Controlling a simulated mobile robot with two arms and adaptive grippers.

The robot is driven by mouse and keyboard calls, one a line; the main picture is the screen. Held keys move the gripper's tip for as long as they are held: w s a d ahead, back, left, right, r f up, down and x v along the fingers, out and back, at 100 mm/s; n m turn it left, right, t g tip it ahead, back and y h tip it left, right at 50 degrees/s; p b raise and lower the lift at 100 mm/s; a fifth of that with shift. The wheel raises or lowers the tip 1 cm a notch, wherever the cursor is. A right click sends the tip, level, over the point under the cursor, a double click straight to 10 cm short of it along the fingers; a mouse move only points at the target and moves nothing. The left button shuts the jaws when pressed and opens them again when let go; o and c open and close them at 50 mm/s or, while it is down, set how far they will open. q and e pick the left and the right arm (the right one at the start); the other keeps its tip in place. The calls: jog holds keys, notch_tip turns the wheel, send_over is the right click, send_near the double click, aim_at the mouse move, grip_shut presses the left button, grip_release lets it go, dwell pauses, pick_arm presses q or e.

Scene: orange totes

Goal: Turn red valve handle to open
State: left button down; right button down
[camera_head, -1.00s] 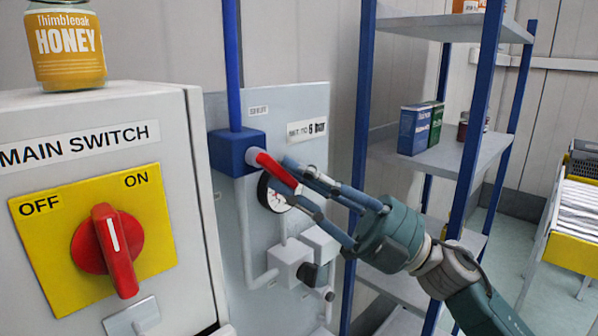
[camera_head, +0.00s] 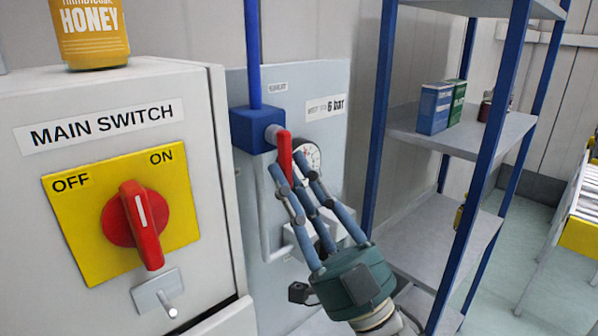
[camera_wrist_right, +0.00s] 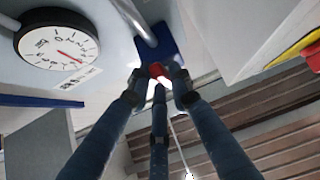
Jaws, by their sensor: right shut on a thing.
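The red valve handle (camera_head: 285,153) sticks out of the blue valve block (camera_head: 252,130) on a grey panel and points almost straight down. My right gripper (camera_head: 291,188) comes up from below, its fingers shut on the handle's lower end. In the right wrist view the fingertips (camera_wrist_right: 156,84) meet around the red handle (camera_wrist_right: 157,70), with the blue block (camera_wrist_right: 154,45) behind it. The fingers hide part of the handle. My left gripper is not in view.
A pressure gauge (camera_head: 314,151) sits right beside the handle, partly behind the fingers. A cabinet with a red main switch (camera_head: 142,222) on a yellow plate stands at left. A blue-post shelf (camera_head: 455,142) with small boxes stands close at right.

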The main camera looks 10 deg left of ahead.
jog(key=shift+m+t+h, duration=0.4)
jog(key=shift+m+t, duration=0.2)
jog(key=shift+m, duration=0.1)
jog(key=c, duration=1.5)
grip_release()
jog(key=shift+a, duration=0.1)
jog(key=shift+c, duration=0.2)
jog(key=shift+s, duration=0.1)
jog(key=v, duration=1.2)
